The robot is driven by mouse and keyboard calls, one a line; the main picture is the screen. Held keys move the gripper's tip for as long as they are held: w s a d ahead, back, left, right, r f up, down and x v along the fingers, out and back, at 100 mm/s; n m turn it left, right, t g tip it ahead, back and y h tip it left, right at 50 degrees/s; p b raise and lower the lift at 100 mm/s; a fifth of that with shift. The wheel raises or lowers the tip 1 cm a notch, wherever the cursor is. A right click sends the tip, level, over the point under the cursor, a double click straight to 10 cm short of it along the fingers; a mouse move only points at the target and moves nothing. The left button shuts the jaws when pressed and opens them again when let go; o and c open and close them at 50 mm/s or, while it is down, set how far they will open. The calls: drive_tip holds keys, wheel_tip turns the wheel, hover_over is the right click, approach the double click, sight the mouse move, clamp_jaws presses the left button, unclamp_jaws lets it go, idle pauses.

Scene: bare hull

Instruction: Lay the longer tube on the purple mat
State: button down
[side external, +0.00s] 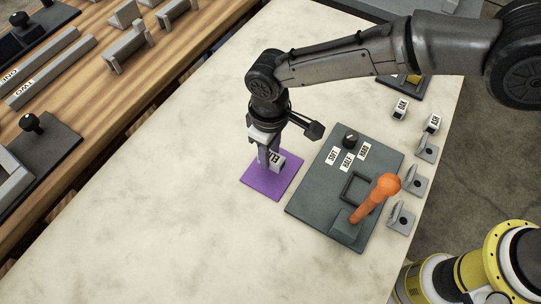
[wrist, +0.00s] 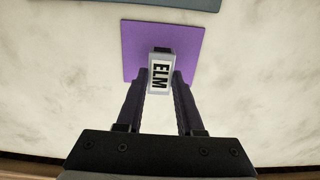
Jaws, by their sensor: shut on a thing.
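The purple mat (side external: 264,187) lies on the pale stone tabletop; it also fills the upper middle of the wrist view (wrist: 137,45). My gripper (side external: 268,163) is over the mat and shut on a small white block labelled ELM (wrist: 160,76). The block is between the fingertips; I cannot tell whether it touches the mat. Two long grey bars, labelled ONE (side external: 42,56) and TWO (side external: 58,72), lie side by side on the wooden bench at the upper left. They may be the tubes; their ends are partly cut off or close, so which is longer is unclear.
A dark panel (side external: 300,205) with an orange-handled lever (side external: 376,195), a knob and labels stands right of the mat. Blocks labelled OAK (side external: 401,110) and ASH (side external: 432,123) and several grey brackets line the right edge. The tabletop left of the mat is clear.

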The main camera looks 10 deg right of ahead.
sight(271, 156)
drive_tip(key=shift+f, duration=1.3)
drive_tip(key=shift+f, duration=0.1)
drive_tip(key=c, duration=0.5)
unclamp_jaws()
drive_tip(key=shift+f, duration=0.1)
drive_tip(key=shift+c, duration=0.2)
wheel_tip(271, 156, up, 12)
drive_tip(key=shift+r, duration=0.2)
drive_tip(key=shift+d, duration=0.1)
